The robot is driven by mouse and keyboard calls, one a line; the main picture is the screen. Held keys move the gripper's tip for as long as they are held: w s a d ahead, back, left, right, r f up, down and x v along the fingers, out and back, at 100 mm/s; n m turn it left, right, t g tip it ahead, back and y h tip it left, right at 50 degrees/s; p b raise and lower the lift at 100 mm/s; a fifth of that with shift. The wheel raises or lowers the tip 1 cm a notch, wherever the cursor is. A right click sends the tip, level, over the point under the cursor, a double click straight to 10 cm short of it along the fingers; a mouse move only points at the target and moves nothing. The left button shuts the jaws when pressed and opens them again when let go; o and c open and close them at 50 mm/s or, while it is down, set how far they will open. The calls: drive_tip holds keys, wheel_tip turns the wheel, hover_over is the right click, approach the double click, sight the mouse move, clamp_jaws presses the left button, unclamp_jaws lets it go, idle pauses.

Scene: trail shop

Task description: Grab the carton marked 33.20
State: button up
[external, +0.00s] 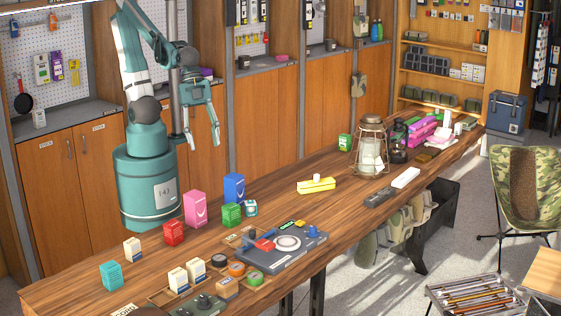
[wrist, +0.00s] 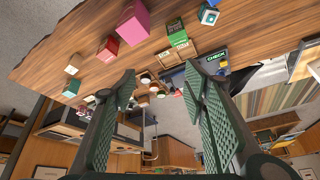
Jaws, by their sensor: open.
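Several cartons stand on the wooden counter: a pink one (external: 195,209), a red one (external: 173,232), a tall blue one (external: 234,188), a green one (external: 231,215), a teal one (external: 112,275) and a cream one (external: 132,249). Their markings are too small to read, so I cannot tell which is 33.20. My gripper (external: 203,145) is open and empty, raised above and behind the pink and blue cartons. In the wrist view its fingers (wrist: 160,82) are spread, with the pink (wrist: 134,22), red (wrist: 107,49) and green (wrist: 176,33) cartons beyond their tips, apart from them.
A small teal-and-white cube (external: 250,208) stands beside the green carton. A grey device (external: 282,250) and wooden trays with small cartons and tape rolls crowd the front edge. A yellow block (external: 316,185) and a lantern (external: 370,147) stand farther right. Cabinets line the back.

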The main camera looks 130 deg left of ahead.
drive_tip(key=w+d+f+m+g+h, duration=0.2)
drive_tip(key=w+d+f+m, duration=0.25)
drive_tip(key=d+f, duration=0.4)
drive_tip(key=m+g+b, duration=0.1)
drive_tip(key=m+g, duration=0.2)
drive_tip(key=m, duration=0.3)
hover_over(174, 222)
drive_tip(key=a, duration=0.2)
wheel_tip(174, 222, down, 8)
drive_tip(key=shift+s+f+h, duration=0.15)
drive_tip(key=shift+h, duration=0.15)
drive_tip(key=shift+f, duration=0.1)
drive_tip(key=shift+b+x, duration=0.45)
drive_tip(key=shift+x, duration=0.75)
drive_tip(key=shift+f, duration=0.15)
drive_tip(key=shift+b+x, duration=0.6)
drive_tip(key=shift+x, duration=1.85)
drive_tip(key=shift+a, duration=0.1)
drive_tip(key=c, duration=1)
